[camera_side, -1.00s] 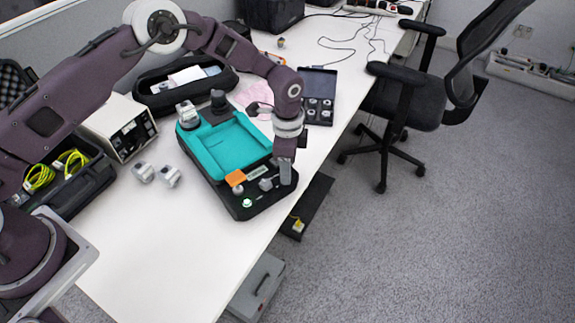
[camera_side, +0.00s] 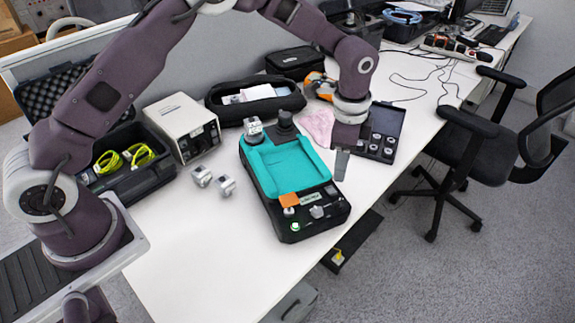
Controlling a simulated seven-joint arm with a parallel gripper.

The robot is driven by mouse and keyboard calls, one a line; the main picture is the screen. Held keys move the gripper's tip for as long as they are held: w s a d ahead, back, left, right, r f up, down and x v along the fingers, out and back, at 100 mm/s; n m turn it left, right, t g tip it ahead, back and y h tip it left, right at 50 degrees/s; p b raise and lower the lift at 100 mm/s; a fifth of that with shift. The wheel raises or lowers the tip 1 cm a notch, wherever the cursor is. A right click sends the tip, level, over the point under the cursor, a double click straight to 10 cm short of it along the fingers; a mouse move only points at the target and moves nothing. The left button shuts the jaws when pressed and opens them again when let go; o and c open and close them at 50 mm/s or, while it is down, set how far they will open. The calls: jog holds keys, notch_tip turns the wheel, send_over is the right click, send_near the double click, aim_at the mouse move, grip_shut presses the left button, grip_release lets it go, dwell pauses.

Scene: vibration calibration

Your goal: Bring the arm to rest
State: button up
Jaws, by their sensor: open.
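My gripper (camera_side: 341,168) points down at the right side of the calibration device, in front of the table's right edge. It appears to hang above the table, but its exact height cannot be told. Its jaws are open and I see nothing between them. The device has a black base (camera_side: 318,227) and a teal tray (camera_side: 289,166). Two small grey metal pieces (camera_side: 214,181) stand on the table left of the device.
A flat black case (camera_side: 384,132) with round pieces lies behind the gripper. A black pouch (camera_side: 255,103), a white box (camera_side: 182,127) and an open case with yellow cables (camera_side: 123,158) stand left and behind. The front white table (camera_side: 190,255) is clear. An office chair (camera_side: 480,150) stands right.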

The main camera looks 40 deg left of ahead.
jog(key=s+a+r+n+t, duration=0.1)
jog(key=s+a+r+n, duration=0.3)
jog(key=s+r, duration=0.55)
jog(key=s+a+r+n+t, duration=0.25)
jog(key=s+a+r, duration=0.35)
jog(key=r, duration=0.6)
jog(key=s+a+n+t, duration=0.1)
jog(key=s+a+n, duration=0.2)
jog(key=s, duration=1.3)
jog(key=n, duration=0.3)
jog(key=shift+s+f, duration=0.25)
jog(key=shift+f, duration=0.05)
jog(key=shift+t, duration=0.25)
